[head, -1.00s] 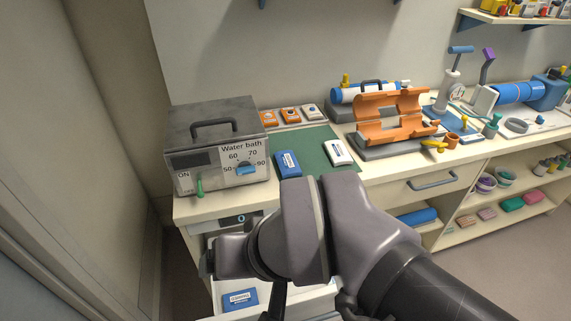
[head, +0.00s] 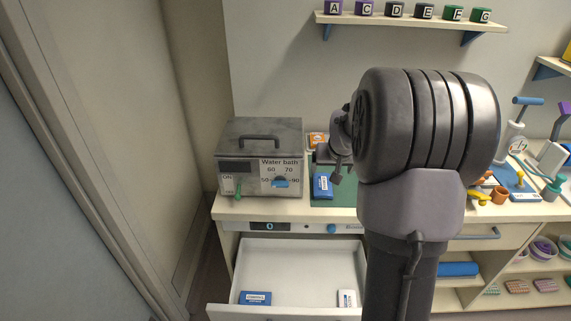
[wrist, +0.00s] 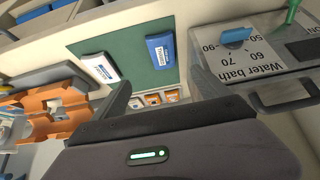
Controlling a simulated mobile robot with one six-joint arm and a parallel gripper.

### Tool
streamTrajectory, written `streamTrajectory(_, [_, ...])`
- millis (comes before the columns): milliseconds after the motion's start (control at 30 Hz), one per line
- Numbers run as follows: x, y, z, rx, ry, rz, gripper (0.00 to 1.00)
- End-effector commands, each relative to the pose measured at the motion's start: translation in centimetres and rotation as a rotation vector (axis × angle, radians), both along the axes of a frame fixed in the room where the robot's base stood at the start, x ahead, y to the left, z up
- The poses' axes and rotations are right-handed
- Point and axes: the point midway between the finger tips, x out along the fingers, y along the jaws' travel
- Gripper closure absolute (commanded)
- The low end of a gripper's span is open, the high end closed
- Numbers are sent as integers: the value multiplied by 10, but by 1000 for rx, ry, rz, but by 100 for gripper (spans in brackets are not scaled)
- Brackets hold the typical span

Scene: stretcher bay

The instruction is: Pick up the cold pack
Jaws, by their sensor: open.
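A blue pack with a white label (head: 323,186) lies on the green mat (wrist: 129,60) right of the water bath; it also shows in the wrist view (wrist: 160,50). A white pack (wrist: 99,67) lies beside it on the mat, hidden by my arm in the head view. Another blue pack (head: 256,298) and a white pack (head: 347,298) lie in the open drawer below. The labels are too small to tell which is the cold pack. My gripper (wrist: 157,88) is open and empty above the worktop, apart from the packs. My arm hides part of it in the head view.
The water bath (head: 259,155) stands left of the mat, close by my gripper in the wrist view. Small orange and white items (wrist: 155,98) lie behind the mat. An orange hinged holder (wrist: 62,106) is on the other side. The drawer (head: 300,268) is pulled out.

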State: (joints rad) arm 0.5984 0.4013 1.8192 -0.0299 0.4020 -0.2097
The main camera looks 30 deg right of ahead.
Motion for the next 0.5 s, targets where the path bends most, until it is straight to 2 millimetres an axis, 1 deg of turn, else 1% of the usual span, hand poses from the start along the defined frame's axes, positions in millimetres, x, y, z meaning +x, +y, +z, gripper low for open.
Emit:
streamTrajectory(33, [4,-3,-14,1,4,-1,14])
streamTrajectory(100, [14,-8,-33,3,4,0,14])
streamTrajectory(200, [28,-16,-60,3,4,1,14])
streamTrajectory(300, [41,-23,-82,4,3,1,14])
streamTrajectory(400, [50,-28,-96,4,3,1,14])
streamTrajectory(500, [55,-31,-103,4,3,1,14])
